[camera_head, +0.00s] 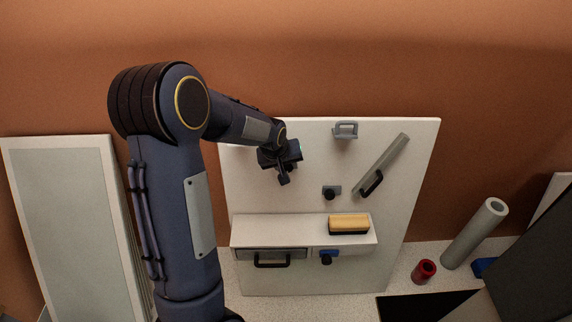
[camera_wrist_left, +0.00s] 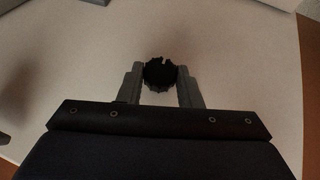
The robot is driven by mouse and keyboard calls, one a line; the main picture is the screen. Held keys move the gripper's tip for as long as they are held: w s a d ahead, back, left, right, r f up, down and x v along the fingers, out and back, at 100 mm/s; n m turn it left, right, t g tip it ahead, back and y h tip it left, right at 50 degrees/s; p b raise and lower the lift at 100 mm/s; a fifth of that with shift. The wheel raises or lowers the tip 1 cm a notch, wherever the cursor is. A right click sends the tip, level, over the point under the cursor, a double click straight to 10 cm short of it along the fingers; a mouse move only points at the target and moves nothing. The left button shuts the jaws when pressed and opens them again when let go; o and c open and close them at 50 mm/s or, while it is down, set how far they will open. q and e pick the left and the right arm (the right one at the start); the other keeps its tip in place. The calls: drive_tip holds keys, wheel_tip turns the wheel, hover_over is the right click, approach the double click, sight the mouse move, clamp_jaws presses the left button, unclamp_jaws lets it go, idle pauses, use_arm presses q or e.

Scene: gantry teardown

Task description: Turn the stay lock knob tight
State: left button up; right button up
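My left gripper (camera_head: 285,172) is in front of the upper left of the white panel, its fingers mostly hidden by the wrist in the head view. In the left wrist view, its two grey fingers (camera_wrist_left: 160,82) stand on either side of a round black knob (camera_wrist_left: 160,73) with a scalloped rim and a small notch. Both fingertips appear to touch the rim. This knob, which I take as the stay lock knob, is hidden behind the gripper in the head view. My right gripper is in neither view.
The white panel (camera_head: 235,190) carries a grey bar (camera_head: 382,163) with a black handle, a grey bracket (camera_head: 346,130) and another black knob (camera_head: 330,193). Below, a shelf holds a yellow block (camera_head: 349,223). A red cylinder (camera_head: 424,271) and a grey tube (camera_head: 470,238) stand at right.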

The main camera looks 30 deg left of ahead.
use_arm(q)
drive_tip(key=shift+c, duration=1.3)
